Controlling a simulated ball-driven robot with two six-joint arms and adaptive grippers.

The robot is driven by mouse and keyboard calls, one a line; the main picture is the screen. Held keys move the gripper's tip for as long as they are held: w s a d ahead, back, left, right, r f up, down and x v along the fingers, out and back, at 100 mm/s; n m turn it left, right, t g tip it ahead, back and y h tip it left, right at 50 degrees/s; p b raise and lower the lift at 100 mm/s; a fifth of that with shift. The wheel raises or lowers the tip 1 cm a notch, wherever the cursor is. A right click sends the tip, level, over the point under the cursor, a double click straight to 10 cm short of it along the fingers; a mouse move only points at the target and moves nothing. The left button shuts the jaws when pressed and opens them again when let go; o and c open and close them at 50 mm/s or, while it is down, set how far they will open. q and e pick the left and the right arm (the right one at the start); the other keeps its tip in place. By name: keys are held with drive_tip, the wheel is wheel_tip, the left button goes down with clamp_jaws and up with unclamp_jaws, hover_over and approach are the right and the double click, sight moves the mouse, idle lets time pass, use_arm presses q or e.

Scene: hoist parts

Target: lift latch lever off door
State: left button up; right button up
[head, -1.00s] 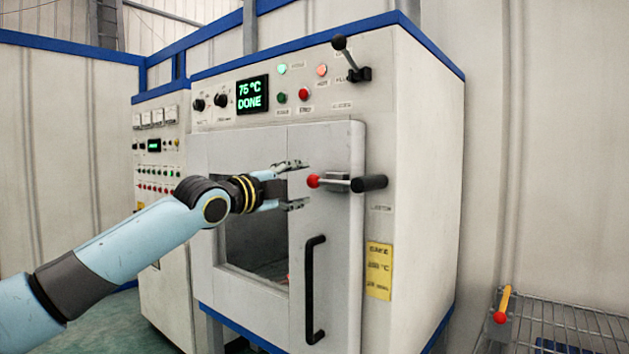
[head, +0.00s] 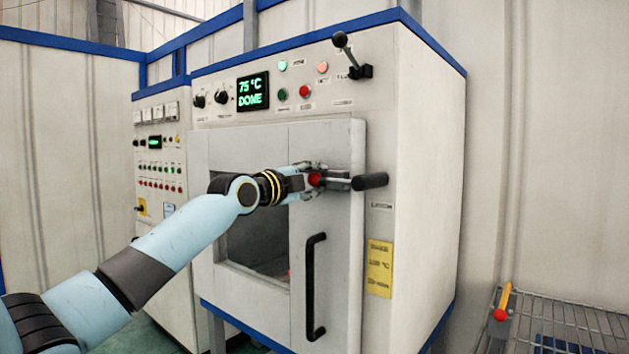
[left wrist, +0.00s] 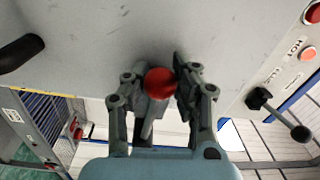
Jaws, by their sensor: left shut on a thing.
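The latch lever (head: 315,179) has a red ball end and lies about level across the upper right of the grey oven door (head: 333,270). Its metal shaft runs right toward a black cylinder (head: 370,181) on the oven frame. My left gripper (head: 318,178) is shut on the lever at its red ball end. In the left wrist view the red ball (left wrist: 160,83) sits between the two fingers of my left gripper (left wrist: 160,88). The fingers hide part of the lever and its block. My right gripper is not in view.
A black vertical door handle (head: 316,287) is below the lever. A black-knobbed lever (head: 352,60) sticks out at the oven's top right. The panel display (head: 252,92) reads 75 °C DONE. A wire rack (head: 560,320) with a yellow-handled, red-ended item (head: 504,300) stands at right.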

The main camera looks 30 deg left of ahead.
use_arm(q)
clamp_jaws()
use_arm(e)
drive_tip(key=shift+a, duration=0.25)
use_arm(q)
drive_tip(key=shift+f, duration=0.1)
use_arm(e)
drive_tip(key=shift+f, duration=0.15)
